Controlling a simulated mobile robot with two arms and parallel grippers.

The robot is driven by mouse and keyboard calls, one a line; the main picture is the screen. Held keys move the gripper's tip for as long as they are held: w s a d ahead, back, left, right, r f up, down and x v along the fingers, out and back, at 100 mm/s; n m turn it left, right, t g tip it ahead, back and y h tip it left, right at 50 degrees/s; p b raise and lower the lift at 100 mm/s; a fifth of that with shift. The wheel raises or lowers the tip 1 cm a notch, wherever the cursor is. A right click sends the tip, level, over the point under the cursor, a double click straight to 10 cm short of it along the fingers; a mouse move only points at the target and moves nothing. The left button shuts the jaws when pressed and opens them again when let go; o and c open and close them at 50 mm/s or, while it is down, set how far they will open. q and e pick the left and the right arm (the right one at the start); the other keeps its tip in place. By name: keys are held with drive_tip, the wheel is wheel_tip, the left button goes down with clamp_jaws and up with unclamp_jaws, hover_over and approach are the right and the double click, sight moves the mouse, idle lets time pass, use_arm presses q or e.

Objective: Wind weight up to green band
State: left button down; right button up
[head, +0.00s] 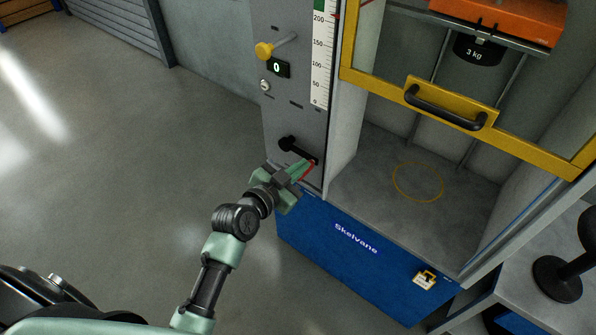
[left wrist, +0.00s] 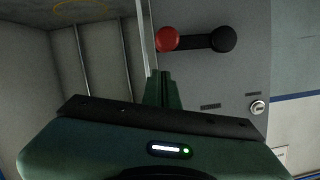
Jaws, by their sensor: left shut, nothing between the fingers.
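The crank shows in the left wrist view as a black arm (left wrist: 196,41) with a red knob (left wrist: 167,39) at one end and a black hub (left wrist: 224,39) at the other. In the head view its hub (head: 287,143) is on the grey panel, and the knob end is largely hidden by my left gripper (head: 304,168). The left gripper (left wrist: 163,80) is shut and empty, its fingertips close to the red knob; contact cannot be told. The black 3 kg weight (head: 474,50) hangs under an orange block. The green band (head: 323,4) shows at the scale's top. My right gripper is not in view.
A yellow-framed guard with a black handle (head: 446,107) is in front of the weight chamber. A black dumbbell-like object (head: 557,278) stands at right. Floor at left is clear.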

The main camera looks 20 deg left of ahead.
use_arm(q)
drive_tip(key=shift+a+f, duration=0.2)
drive_tip(key=shift+f, duration=0.3)
drive_tip(key=shift+a+f, duration=0.15)
drive_tip(key=shift+f, duration=0.35)
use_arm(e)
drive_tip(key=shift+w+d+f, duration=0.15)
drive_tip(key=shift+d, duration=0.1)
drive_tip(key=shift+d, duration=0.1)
use_arm(q)
drive_tip(key=shift+s+d+f+m+t+y+b, duration=0.15)
drive_tip(key=shift+f+m+y+b, duration=0.1)
drive_tip(key=shift+f+m, duration=0.6)
drive_tip(key=shift+d+f+m+t+y+b, duration=0.2)
drive_tip(key=shift+f+m, duration=0.35)
drive_tip(key=shift+f, duration=0.5)
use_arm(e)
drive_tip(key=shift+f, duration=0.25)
use_arm(q)
drive_tip(key=shift+a, duration=0.1)
drive_tip(key=shift+r, duration=0.1)
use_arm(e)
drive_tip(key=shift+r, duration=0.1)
